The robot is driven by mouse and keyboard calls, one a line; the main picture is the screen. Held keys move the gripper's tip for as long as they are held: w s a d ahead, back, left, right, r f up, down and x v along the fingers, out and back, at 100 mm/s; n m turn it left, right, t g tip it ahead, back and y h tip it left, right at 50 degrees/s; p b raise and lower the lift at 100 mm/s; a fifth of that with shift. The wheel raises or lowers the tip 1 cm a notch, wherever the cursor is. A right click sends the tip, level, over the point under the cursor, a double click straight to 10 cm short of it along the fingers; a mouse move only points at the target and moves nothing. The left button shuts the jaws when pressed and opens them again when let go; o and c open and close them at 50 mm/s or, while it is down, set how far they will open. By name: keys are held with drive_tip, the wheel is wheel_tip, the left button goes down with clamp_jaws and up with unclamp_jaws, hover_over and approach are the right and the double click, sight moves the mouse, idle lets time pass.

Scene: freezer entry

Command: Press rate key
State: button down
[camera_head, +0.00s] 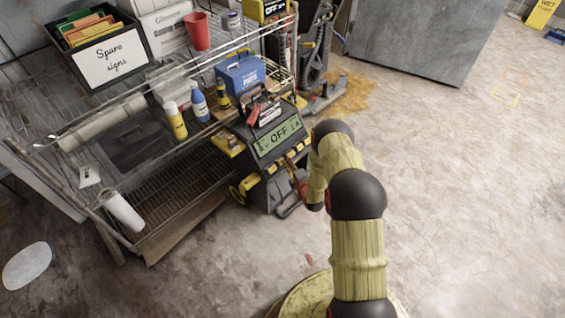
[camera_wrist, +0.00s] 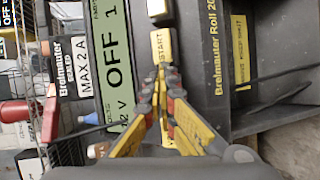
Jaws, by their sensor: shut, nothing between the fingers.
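The dark charger (camera_head: 262,180) stands at the end of the wire rack. Its green display (camera_head: 278,138) reads OFF with 1 A at its right end; the display (camera_wrist: 117,65) is sideways in the wrist view. A row of yellow keys (camera_head: 291,162) lies below it. No key label reading "rate" is legible. My gripper (camera_wrist: 161,68) is shut and empty, its fingertips at the START key's lower edge. Contact cannot be told. The fingers hide part of the panel.
The wire rack (camera_head: 110,105) holds bottles, a blue box (camera_head: 240,73), a red cup (camera_head: 197,31) and a "Spare signs" bin (camera_head: 106,57). A yellow wet-floor sign (camera_head: 542,13) stands far right. The concrete floor (camera_head: 460,190) at right is clear.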

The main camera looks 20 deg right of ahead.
drive_tip(key=shift+s+d+r+p, duration=0.25)
drive_tip(key=shift+s+r+p, duration=0.2)
drive_tip(key=shift+s, duration=0.25)
drive_tip(key=shift+r, duration=0.1)
drive_tip(key=s, duration=0.1)
drive_tip(key=s+d+r+p, duration=0.1)
drive_tip(key=s+r+p, duration=0.1)
drive_tip(key=s, duration=0.1)
drive_tip(key=shift+d+r, duration=0.2)
drive_tip(key=shift+d, duration=0.05)
idle(0.9)
